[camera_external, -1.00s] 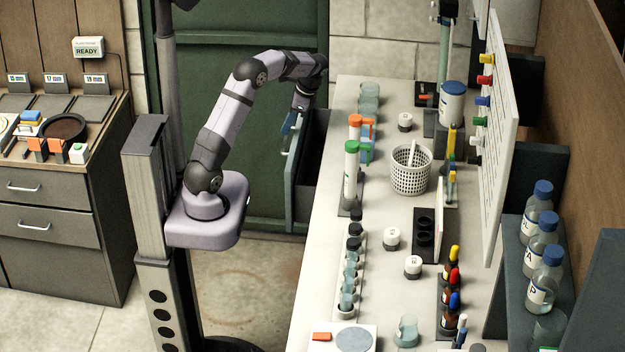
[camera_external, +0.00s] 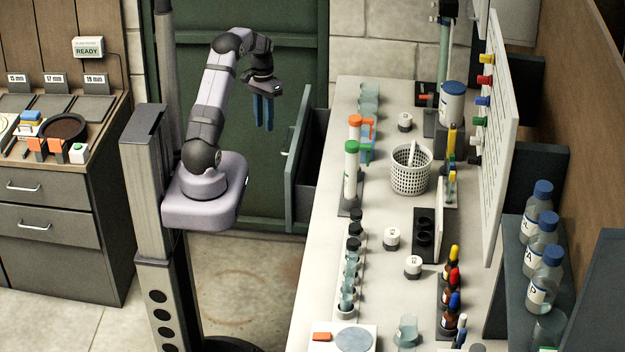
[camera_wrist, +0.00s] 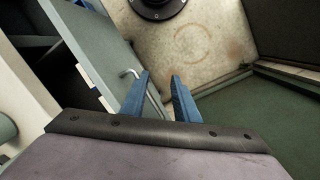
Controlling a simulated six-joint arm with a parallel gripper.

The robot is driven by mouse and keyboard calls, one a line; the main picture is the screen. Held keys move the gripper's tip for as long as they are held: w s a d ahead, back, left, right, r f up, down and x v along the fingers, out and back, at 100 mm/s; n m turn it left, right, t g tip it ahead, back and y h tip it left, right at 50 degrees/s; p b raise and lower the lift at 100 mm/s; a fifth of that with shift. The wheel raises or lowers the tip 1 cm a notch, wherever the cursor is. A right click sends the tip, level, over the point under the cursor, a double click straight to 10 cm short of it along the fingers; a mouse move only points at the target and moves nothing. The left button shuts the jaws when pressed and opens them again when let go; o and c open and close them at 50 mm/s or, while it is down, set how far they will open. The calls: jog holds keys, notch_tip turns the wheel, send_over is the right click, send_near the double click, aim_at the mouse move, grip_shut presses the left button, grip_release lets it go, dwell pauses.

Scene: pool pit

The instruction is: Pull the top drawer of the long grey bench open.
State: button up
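The top drawer (camera_external: 297,175) of the long grey bench (camera_external: 332,150) stands pulled out, its dark inside showing behind the grey-green front. Its bar handle (camera_external: 287,153) is on the front's outer face. The handle also shows in the wrist view (camera_wrist: 130,73), with the drawer front (camera_wrist: 88,45) running diagonally. My gripper (camera_external: 263,128) is left of the drawer front and above the handle, apart from both, with its blue fingers pointing down. In the wrist view the fingers (camera_wrist: 160,76) have an empty gap between them.
The bench top carries several vials, tubes, a white mesh basket (camera_external: 411,172) and bottles. A green door (camera_external: 225,60) is behind my arm. A second drawer cabinet (camera_external: 60,220) stands at the left. The floor (camera_external: 245,285) between is clear.

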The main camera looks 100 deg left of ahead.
aim_at(285, 139)
jog(key=shift+w+a+n+t+y, duration=0.3)
jog(key=shift+w+a+n, duration=0.35)
jog(key=shift+n, duration=0.65)
jog(key=shift+w+a+n+t+y, duration=0.3)
jog(key=shift+w+a+n, duration=0.3)
jog(key=shift+n, duration=0.7)
jog(key=shift+w+a+n+t+y, duration=0.2)
jog(key=shift+w+a+n+t, duration=0.25)
jog(key=shift+w+n, duration=0.6)
jog(key=shift+s+n, duration=0.2)
jog(key=shift+n, duration=0.05)
jog(key=shift+p+x, duration=0.85)
jog(key=shift+x, duration=2.8)
jog(key=shift+s, duration=0.1)
grip_shut()
